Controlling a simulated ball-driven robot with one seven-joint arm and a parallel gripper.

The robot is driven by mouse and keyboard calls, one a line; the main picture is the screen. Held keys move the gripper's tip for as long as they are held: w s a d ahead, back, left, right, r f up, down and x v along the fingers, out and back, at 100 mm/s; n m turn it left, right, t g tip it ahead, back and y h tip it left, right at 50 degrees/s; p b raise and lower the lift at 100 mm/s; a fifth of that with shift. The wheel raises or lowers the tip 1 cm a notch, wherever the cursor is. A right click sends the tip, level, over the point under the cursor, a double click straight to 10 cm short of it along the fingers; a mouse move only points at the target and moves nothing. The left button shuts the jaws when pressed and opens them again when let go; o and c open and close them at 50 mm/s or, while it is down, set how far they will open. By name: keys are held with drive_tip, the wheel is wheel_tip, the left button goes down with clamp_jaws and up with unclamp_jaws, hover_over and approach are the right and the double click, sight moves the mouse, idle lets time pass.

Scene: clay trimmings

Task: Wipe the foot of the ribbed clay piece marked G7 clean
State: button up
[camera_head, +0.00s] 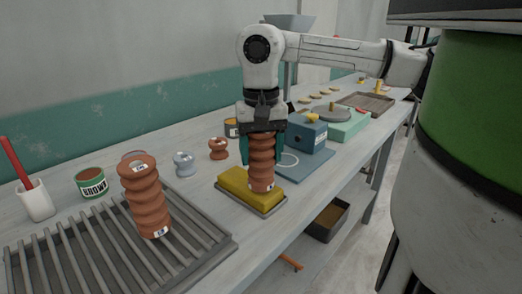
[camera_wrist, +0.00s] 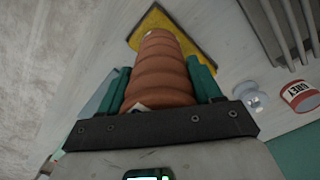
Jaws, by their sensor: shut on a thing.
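My gripper (camera_head: 262,148) is shut on a ribbed red-brown clay piece (camera_head: 262,165), its teal fingers on either side. The piece is upright, with its lower end at a yellow sponge (camera_head: 236,183) in a shallow grey tray (camera_head: 262,212). I cannot tell whether the foot touches the sponge. A small pale label shows low on the piece, too small to read. In the wrist view, the held piece (camera_wrist: 158,68) points toward the yellow sponge (camera_wrist: 188,28), between the fingers of my gripper (camera_wrist: 160,88). A second ribbed clay piece (camera_head: 146,195) stands on the slatted rack (camera_head: 75,262).
Left are a labelled tin (camera_head: 91,184) and a white cup (camera_head: 35,201) with a red-handled tool. A grey spool (camera_head: 185,164) and a brown spool (camera_head: 218,149) stand behind the sponge. Right are a blue mat (camera_head: 312,166), a blue box (camera_head: 307,137) and the bench's front edge.

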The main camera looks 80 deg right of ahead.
drive_tip(key=shift+f+b, duration=0.5)
drive_tip(key=shift+f, duration=0.05)
idle(0.9)
drive_tip(key=shift+w, duration=0.1)
drive_tip(key=shift+w+d+p, duration=0.2)
drive_tip(key=shift+w+d, duration=0.5)
drive_tip(key=shift+w, duration=0.4)
drive_tip(key=shift+w+d+p, duration=0.15)
drive_tip(key=shift+w+d, duration=0.5)
drive_tip(key=shift+w, duration=0.45)
drive_tip(key=shift+w+d+p, duration=0.2)
drive_tip(key=shift+w+d, duration=0.5)
drive_tip(key=shift+w, duration=0.4)
drive_tip(key=shift+s+a+b, duration=0.15)
drive_tip(key=shift+s+a, duration=0.55)
drive_tip(key=shift+s, duration=0.45)
drive_tip(key=shift+s+a+b, duration=0.2)
drive_tip(key=shift+s+a, duration=0.45)
drive_tip(key=shift+s, duration=0.45)
drive_tip(key=shift+s+a+b, duration=0.15)
drive_tip(key=shift+s+a, duration=0.55)
drive_tip(key=shift+s, duration=0.45)
drive_tip(key=shift+w, duration=0.1)
